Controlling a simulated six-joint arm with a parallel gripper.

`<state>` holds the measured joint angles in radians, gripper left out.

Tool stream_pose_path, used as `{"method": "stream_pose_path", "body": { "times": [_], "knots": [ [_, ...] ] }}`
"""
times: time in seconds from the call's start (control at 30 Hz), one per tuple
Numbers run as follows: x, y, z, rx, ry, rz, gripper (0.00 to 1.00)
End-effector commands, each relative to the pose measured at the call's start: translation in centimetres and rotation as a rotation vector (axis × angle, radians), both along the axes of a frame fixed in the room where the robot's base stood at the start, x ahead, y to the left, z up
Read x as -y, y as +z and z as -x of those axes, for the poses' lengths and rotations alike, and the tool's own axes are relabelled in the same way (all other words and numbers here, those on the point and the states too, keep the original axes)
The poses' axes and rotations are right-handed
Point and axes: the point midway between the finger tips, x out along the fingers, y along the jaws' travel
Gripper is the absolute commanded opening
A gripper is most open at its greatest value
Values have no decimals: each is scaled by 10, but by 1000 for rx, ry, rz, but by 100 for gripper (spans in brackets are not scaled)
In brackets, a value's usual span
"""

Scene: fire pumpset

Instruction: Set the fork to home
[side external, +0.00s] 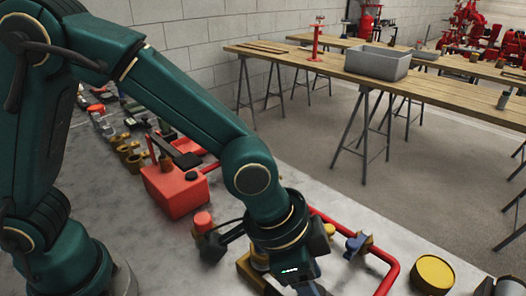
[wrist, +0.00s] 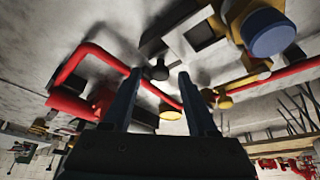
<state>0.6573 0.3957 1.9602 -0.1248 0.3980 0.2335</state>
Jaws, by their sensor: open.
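I cannot pick out the fork with certainty in either view. My gripper (wrist: 160,73) shows in the wrist view as two dark blue fingers spread apart, with nothing held between them. A small dark knob (wrist: 160,71) appears in the gap at the fingertips; whether it touches them I cannot tell. A brass disc (wrist: 170,112) shows behind the gap, and a blue-capped brass fitting (wrist: 268,34) is at upper right. In the side view my wrist reaches down over a brass fitting (side external: 249,270), and my fingertips are hidden or cut off at the bottom edge.
A red pipe (side external: 392,274) bends around the right of the work area. A red box-shaped unit (side external: 175,190) and several small parts lie left. A wooden bench (side external: 440,97) stands behind, across open floor.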

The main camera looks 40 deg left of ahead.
Motion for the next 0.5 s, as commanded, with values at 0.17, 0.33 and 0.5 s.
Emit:
{"method": "stream_pose_path", "body": {
  "times": [0.17, 0.33, 0.5],
  "knots": [
    [0, -1, 0, 0, 0, 0, 58],
    [0, -1, 0, 0, 0, 0, 20],
    [0, -1, 0, 0, 0, 0, 0]
  ]
}}
